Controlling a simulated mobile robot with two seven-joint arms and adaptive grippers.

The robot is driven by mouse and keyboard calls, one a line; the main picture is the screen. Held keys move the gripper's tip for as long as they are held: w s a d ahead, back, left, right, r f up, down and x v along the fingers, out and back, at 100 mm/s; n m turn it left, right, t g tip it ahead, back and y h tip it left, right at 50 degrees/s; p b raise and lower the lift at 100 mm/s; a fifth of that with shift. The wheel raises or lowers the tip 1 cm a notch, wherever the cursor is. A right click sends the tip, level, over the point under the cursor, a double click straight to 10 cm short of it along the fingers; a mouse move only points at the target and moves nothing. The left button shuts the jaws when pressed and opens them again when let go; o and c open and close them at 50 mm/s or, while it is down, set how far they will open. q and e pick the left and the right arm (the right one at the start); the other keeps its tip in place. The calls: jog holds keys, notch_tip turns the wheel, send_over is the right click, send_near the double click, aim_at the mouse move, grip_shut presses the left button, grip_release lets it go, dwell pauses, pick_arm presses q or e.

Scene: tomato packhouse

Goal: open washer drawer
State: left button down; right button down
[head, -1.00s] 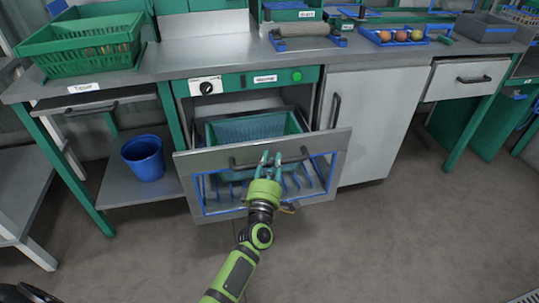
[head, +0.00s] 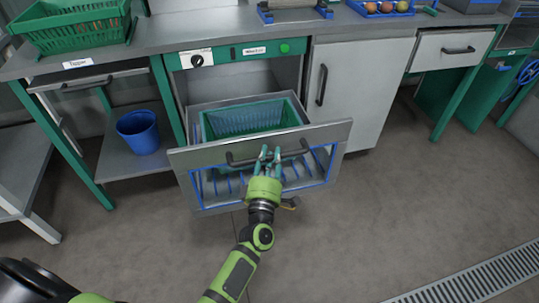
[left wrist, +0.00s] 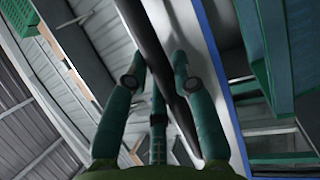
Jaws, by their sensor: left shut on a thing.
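The washer drawer (head: 331,136) stands pulled out under the counter, with a blue-framed clear front and a dark bar handle (head: 294,154). Inside it sits a green and teal basket (head: 290,112). My left gripper (head: 269,157) is shut on the handle at about its middle. In the left wrist view the dark handle (left wrist: 150,35) runs between the fingers of my gripper (left wrist: 155,75). Part of the handle is hidden behind the fingers in the head view. My right gripper is not in view.
A grey cabinet door (head: 365,85) is right of the washer. A blue bucket (head: 139,131) stands on a low shelf at left. A green crate (head: 75,28) is on the counter. The floor in front is clear, with a grating (head: 480,275) at lower right.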

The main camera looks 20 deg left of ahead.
pick_arm(q)
jog(key=c, duration=1)
grip_release()
jog(key=shift+s+f, duration=0.1)
jog(key=shift+s, duration=0.05)
jog(key=v, duration=1.1)
jog(key=shift+s+d, duration=0.15)
jog(key=shift+s, duration=0.2)
jog(key=shift+f, duration=0.15)
